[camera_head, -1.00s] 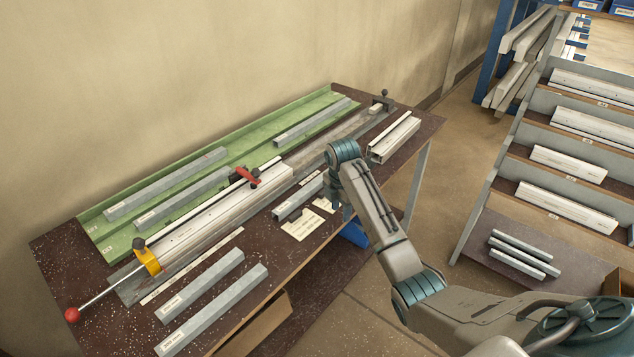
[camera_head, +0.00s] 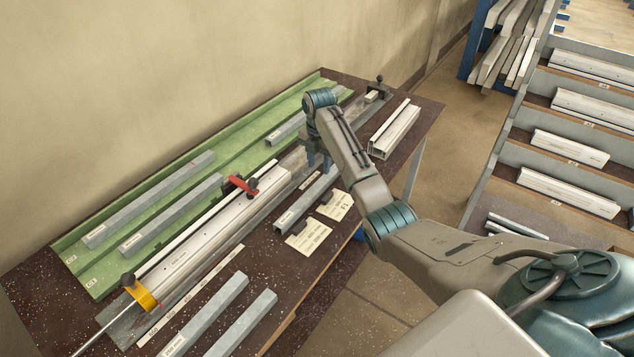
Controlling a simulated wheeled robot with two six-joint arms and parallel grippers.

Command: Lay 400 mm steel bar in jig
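Several grey steel bars lie about; I cannot read which is 400 mm. One bar (camera_head: 300,208) lies behind the paper cards, its far end by my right gripper (camera_head: 318,162). That gripper points down there, its fingertips partly hidden by my arm; I cannot tell whether it grips the bar. Two bars (camera_head: 207,316) (camera_head: 243,323) lie at the front of the bench. Others (camera_head: 150,198) (camera_head: 172,214) (camera_head: 284,128) lie in the green tray (camera_head: 85,262). The jig (camera_head: 122,322) holds a pale profile (camera_head: 205,240) under a red clamp (camera_head: 240,184). My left gripper is out of view.
A yellow clamp block (camera_head: 140,293) with a rod stands at the jig's near end. Paper cards (camera_head: 308,236) lie by the front edge. A pale channel profile (camera_head: 395,130) lies at the bench's right. A shelf rack (camera_head: 510,150) with more profiles stands right.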

